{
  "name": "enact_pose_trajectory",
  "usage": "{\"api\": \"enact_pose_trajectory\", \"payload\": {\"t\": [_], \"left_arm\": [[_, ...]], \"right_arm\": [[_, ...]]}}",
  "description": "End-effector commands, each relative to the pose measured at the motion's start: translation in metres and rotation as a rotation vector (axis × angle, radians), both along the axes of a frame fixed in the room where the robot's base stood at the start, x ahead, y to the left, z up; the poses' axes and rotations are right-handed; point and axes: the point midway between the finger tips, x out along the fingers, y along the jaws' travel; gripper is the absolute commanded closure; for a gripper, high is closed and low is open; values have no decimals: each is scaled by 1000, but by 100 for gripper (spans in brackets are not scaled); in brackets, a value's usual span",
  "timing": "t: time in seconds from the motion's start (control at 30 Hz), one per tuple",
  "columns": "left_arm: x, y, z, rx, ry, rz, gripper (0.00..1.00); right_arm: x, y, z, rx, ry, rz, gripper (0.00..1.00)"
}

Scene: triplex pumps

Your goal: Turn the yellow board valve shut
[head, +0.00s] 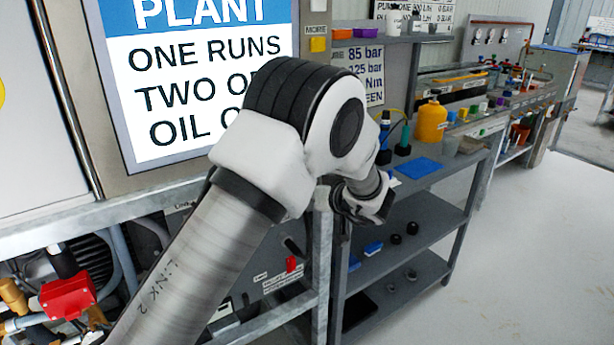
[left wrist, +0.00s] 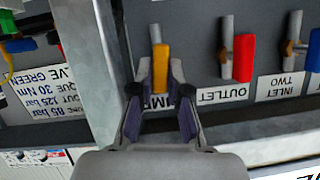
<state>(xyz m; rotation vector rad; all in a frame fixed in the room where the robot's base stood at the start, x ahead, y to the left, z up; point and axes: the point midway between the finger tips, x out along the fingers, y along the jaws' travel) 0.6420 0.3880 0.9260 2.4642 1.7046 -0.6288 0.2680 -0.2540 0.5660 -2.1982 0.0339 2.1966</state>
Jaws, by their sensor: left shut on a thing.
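The yellow board valve handle (left wrist: 161,68) shows in the left wrist view. It sits on a grey panel below a grey pipe stub and points along the stub. My left gripper (left wrist: 161,78) is shut on it, one fingertip on each side. The label beneath is partly hidden by the fingers. In the head view my left gripper (head: 362,208) is beyond my forearm, small and dark, and the yellow handle cannot be made out there. My right gripper is in neither view.
A red handle (left wrist: 243,58) over an OUTLET label (left wrist: 222,95) is right of the yellow one. A metal post (left wrist: 92,60) stands close left. A grey shelf (head: 420,225) stands right; the floor (head: 530,260) is clear.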

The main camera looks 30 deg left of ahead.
Motion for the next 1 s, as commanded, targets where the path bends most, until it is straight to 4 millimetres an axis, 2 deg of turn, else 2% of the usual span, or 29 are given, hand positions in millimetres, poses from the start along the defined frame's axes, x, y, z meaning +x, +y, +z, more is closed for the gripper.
{"api": "enact_pose_trajectory", "payload": {"t": [0.03,0.1,0.3,0.4,0.67,1.0], "left_arm": [[0,0,12,11,39,1,100],[0,0,12,32,93,2,100],[1,-1,9,103,263,2,100],[2,-1,5,139,350,3,100],[4,-1,-2,234,576,5,100],[6,-2,-9,358,874,5,100]], "right_arm": [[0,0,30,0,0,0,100],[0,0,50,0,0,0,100],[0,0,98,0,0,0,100],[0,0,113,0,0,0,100],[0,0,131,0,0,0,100],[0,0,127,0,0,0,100]]}}
